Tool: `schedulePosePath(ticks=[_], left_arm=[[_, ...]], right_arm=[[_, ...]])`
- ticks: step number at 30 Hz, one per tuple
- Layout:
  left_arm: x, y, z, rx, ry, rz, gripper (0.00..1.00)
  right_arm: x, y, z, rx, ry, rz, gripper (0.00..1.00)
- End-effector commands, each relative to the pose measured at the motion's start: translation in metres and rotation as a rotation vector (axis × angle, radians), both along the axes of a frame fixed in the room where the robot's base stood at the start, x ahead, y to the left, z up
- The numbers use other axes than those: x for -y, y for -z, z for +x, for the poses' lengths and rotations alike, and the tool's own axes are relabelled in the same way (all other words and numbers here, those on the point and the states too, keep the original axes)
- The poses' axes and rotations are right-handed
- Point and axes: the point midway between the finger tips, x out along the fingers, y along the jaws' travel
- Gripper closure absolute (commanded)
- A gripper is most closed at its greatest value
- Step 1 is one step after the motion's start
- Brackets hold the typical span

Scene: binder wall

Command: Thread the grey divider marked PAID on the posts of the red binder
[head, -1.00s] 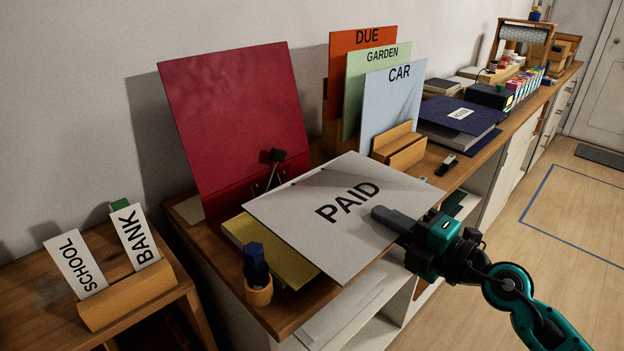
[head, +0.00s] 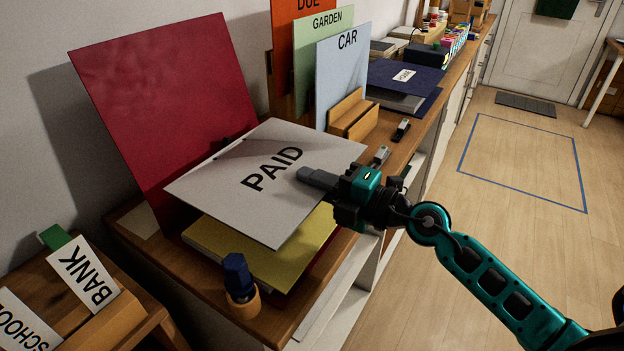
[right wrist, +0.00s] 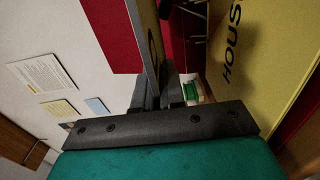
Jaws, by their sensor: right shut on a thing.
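The grey divider marked PAID (head: 235,200) is in my right gripper (head: 306,176), which is shut on its right edge. It is tilted and hangs above the open red binder, seen nearly edge-on in the right wrist view (right wrist: 148,35). The binder's red cover (head: 165,95) stands up against the wall. A yellow sheet (head: 245,255) lies in the binder under the divider; in the right wrist view it shows letters reading HOUS (right wrist: 265,60). The divider hides the posts in the head view; thin dark rods, possibly posts, show in the right wrist view (right wrist: 195,8). My left gripper is out of view.
The DUE (head: 290,45), GARDEN (head: 320,60) and CAR (head: 343,75) dividers stand behind, with a wooden block (head: 353,115) beside them. A blue binder (head: 405,75) lies farther back. A blue stamp in a wooden cup (head: 240,285) stands at the front. The floor at right is clear.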

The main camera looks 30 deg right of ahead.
Motion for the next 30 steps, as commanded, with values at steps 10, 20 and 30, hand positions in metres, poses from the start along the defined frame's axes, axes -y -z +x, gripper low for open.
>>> schedulePosePath(ticks=[10, 20, 30], left_arm=[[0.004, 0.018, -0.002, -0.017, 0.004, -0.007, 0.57], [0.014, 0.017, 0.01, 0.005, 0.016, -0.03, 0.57], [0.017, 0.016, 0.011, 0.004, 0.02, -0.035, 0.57]], right_arm=[[0.001, 0.025, -0.002, -0.001, -0.006, 0.001, 1.0], [0.001, 0.051, -0.002, -0.001, -0.006, 0.001, 1.0], [0.001, 0.056, -0.002, 0.0, -0.006, 0.0, 1.0]])
